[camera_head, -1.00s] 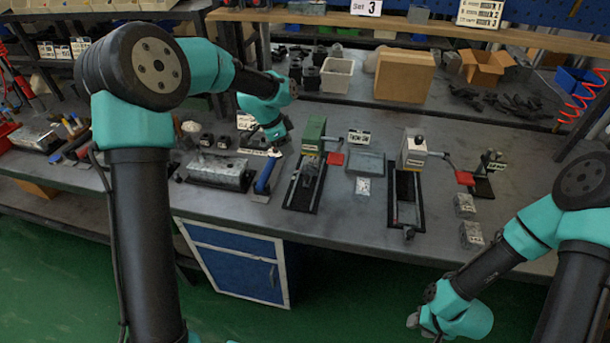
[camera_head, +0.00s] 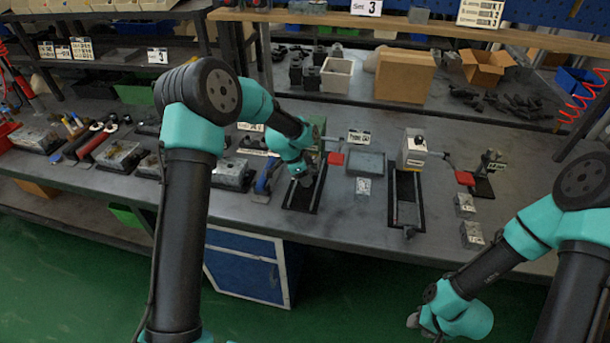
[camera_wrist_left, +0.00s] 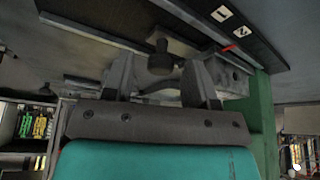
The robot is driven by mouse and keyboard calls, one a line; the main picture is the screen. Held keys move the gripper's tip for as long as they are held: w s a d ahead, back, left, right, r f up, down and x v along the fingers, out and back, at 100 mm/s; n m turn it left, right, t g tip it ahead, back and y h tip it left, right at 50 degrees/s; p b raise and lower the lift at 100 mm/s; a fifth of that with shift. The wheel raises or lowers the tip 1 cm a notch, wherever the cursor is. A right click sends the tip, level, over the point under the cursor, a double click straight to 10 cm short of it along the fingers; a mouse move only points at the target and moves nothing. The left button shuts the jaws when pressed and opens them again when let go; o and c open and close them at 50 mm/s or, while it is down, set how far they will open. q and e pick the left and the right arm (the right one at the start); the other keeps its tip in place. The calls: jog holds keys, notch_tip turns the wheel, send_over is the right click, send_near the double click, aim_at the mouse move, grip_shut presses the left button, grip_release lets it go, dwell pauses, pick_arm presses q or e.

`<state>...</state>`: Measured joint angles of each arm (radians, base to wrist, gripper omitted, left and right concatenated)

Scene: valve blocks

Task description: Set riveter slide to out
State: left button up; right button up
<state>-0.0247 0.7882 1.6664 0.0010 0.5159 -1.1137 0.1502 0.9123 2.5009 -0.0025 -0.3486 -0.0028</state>
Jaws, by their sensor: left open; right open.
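A green-bodied machine (camera_head: 317,128) stands on the bench with a dark slide rail (camera_head: 296,203) running toward the front edge. My left gripper (camera_head: 306,179) is over this rail and hides most of the slide. In the left wrist view my left gripper (camera_wrist_left: 163,80) is open, with its fingers on either side of a dark knob (camera_wrist_left: 160,58) on a grey carriage; contact cannot be told. The rail base there (camera_wrist_left: 210,22) has white number labels and a red mark. A pale-bodied machine (camera_head: 413,148) with a similar rail (camera_head: 394,205) stands to the right. My right gripper (camera_head: 412,321) is low, away from the bench.
A grey tray (camera_head: 370,163) lies between the two machines. Red-ended levers (camera_head: 336,158) stick out beside them. A blue-handled tool (camera_head: 266,178) and a grey metal block (camera_head: 232,174) are left of the green machine. Small blocks (camera_head: 472,235) sit at the right front.

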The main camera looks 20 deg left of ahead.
pick_arm(q)
jog(key=shift+f, duration=0.1)
jog(key=shift+c, duration=0.2)
grip_shut()
dwell(0.4)
